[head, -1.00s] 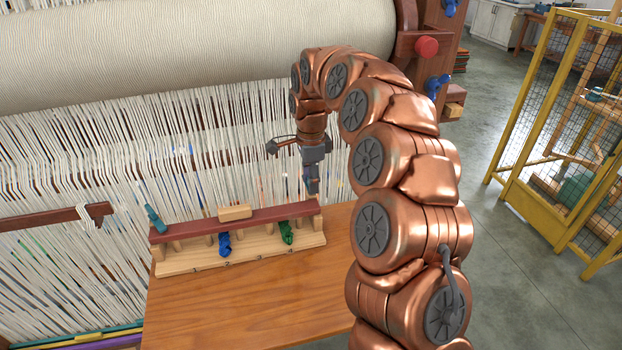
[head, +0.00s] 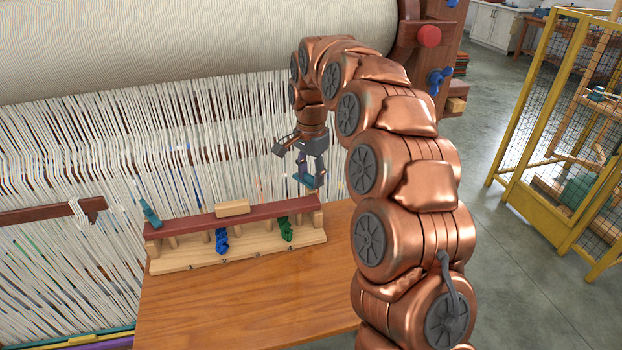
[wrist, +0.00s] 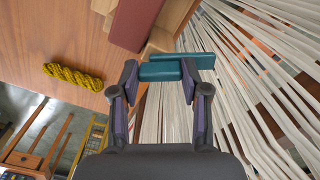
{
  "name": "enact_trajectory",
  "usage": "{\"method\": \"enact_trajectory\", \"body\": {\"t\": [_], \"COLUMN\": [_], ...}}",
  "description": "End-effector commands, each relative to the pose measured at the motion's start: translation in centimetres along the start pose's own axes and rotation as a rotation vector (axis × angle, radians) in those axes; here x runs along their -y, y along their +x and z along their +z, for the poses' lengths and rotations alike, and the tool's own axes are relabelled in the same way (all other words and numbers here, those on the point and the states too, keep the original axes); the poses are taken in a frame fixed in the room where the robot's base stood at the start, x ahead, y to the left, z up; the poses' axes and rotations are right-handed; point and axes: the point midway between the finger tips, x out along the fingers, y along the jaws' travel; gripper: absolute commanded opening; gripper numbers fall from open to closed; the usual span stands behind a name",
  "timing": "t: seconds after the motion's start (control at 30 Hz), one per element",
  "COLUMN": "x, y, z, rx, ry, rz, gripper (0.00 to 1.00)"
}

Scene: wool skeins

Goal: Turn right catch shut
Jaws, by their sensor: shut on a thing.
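The right catch, a teal bar (wrist: 165,70), sits at the right end of the rack. My gripper (wrist: 160,80) is shut on it, with one dark finger on each side in the wrist view. In the head view my gripper (head: 312,177) is over the rack's right end, and part of the teal right catch (head: 302,179) shows between the fingers. The catch's pivot is hidden. The left catch (head: 150,214), also teal, stands tilted at the rack's left end.
The rack has a dark red bar (head: 185,226) with a wooden block (head: 233,208) on top. Blue (head: 222,241) and green (head: 286,229) skeins hang in it. A yellow skein (wrist: 73,76) lies on the table. White loom threads (head: 90,150) stand close behind. The front table is clear.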

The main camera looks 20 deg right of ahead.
Motion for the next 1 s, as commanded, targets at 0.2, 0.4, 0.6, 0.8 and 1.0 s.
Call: {"method": "enact_trajectory", "body": {"t": [0.2, 0.4, 0.6, 0.8, 1.0], "x": [0.02, 0.0, -0.01, -0.03, -0.01], "y": [0.24, 0.16, 0.12, 0.1, 0.08], "z": [-0.04, -0.05, -0.03, -0.03, 0.0], "rx": [0.0, 0.0, 0.001, 0.001, 0.002], "ry": [-0.205, -0.394, -0.584, -0.774, -0.964], "rz": [0.0, 0.0, 0.001, 0.001, 0.0], "gripper": [0.11, 0.11, 0.11, 0.11, 0.11]}}
